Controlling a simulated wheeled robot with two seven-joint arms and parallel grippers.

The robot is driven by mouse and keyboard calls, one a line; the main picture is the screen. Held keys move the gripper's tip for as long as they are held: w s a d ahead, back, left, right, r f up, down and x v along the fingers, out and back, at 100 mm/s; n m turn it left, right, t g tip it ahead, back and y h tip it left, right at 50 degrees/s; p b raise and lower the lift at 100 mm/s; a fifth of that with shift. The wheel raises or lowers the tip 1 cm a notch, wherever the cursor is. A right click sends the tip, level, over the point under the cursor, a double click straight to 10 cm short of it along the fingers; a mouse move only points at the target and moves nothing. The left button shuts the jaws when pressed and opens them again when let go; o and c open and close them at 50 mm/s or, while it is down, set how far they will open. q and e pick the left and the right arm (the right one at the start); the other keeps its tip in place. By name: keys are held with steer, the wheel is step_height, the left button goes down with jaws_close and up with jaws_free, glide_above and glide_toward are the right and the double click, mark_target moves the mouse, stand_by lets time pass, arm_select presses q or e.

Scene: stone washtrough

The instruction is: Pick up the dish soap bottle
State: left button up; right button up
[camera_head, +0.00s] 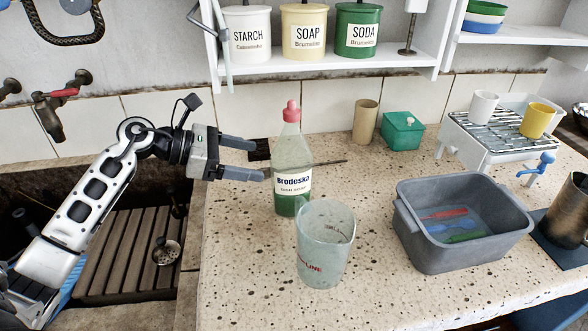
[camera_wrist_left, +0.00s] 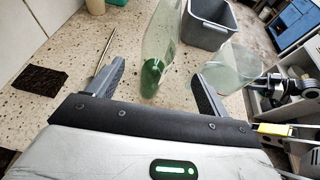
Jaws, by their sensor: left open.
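The dish soap bottle (camera_head: 292,182) is clear with green liquid, a white "Brodeska" label and a red cap. It stands upright on the speckled stone counter. My left gripper (camera_head: 250,160) is open and empty just left of the bottle, its fingers pointing right towards it. In the left wrist view the bottle (camera_wrist_left: 158,50) appears between and ahead of the open fingertips (camera_wrist_left: 160,70), its green base towards me. The cap is out of that frame. I cannot tell whether any finger touches it. My right gripper is not clearly seen.
A translucent cup (camera_head: 325,250) stands close in front of the bottle. A grey basin (camera_head: 465,255) is to the right. A thin stick (camera_head: 325,162) and dark mat (camera_head: 260,149) lie behind. A tan cylinder (camera_head: 365,121) and green box (camera_head: 402,133) stand at the wall; shelf (camera_head: 390,60) above.

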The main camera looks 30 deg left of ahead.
mark_target(271, 163)
arm_select(q)
steer(key=x, duration=0.4)
steer(key=shift+w+d+f+p, duration=0.1)
steer(key=shift+w+d+p, duration=0.1)
steer(key=shift+p, duration=0.1)
steer(key=x, duration=0.1)
steer(key=p+x, duration=0.1)
steer(key=x, duration=0.2)
steer(key=shift+w+d+r+p, duration=0.15)
steer(key=shift+w+r+p, duration=0.05)
steer(key=shift+p, duration=0.1)
steer(key=shift+w+d+f, duration=0.3)
steer(key=c, duration=1.3)
